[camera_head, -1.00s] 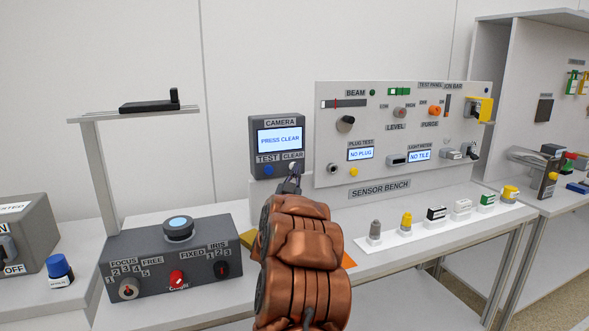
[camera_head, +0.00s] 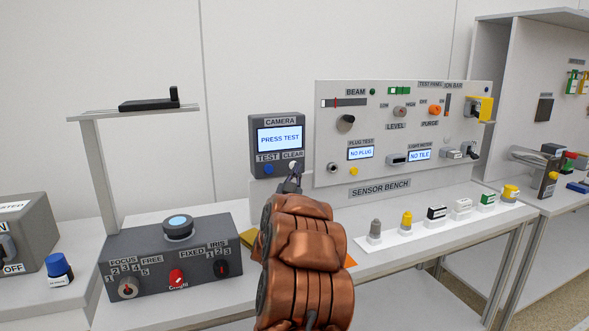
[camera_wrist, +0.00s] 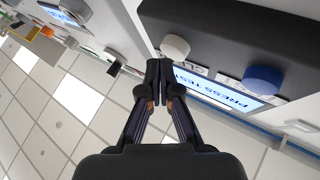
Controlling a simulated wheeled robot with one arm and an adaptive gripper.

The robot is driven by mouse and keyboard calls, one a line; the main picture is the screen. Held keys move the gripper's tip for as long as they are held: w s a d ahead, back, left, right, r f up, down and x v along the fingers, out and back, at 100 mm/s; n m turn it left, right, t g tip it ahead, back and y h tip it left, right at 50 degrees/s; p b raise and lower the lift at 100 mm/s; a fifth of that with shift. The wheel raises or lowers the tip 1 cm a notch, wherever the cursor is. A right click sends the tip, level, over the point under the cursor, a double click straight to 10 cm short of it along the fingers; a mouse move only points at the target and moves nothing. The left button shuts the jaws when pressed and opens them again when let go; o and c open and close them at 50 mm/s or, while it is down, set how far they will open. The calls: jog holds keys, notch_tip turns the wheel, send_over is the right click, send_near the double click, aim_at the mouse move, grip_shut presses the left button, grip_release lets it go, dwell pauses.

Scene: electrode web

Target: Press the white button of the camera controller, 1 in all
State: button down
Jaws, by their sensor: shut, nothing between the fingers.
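The camera controller (camera_head: 254,121) is a dark grey box mounted upright at the back of the bench. Its screen (camera_head: 279,138) reads PRESS TEST. Below the screen are a blue button (camera_head: 268,170) under TEST and a white button (camera_head: 296,165) under CLEAR. My gripper (camera_head: 292,178) is shut and empty, just below the white button. In the wrist view my closed fingertips (camera_wrist: 159,65) are beside the white button (camera_wrist: 175,46), and the blue button (camera_wrist: 264,80) is farther right. I cannot tell whether a fingertip touches the white button.
The sensor bench panel (camera_head: 325,125) stands to the right of the controller, with a row of small coloured items (camera_head: 437,213) before it. A grey box with knobs (camera_head: 150,262) stands at left, beneath a raised shelf (camera_head: 95,117).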

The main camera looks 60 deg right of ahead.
jog(key=shift+s+a, duration=0.15)
jog(key=shift+s, duration=0.15)
jog(key=s+a+b, duration=0.1)
jog(key=s, duration=0.1)
jog(key=s+a+b, duration=0.1)
jog(key=s, duration=0.1)
jog(key=shift+a, duration=0.4)
dwell(0.3)
dwell(0.7)
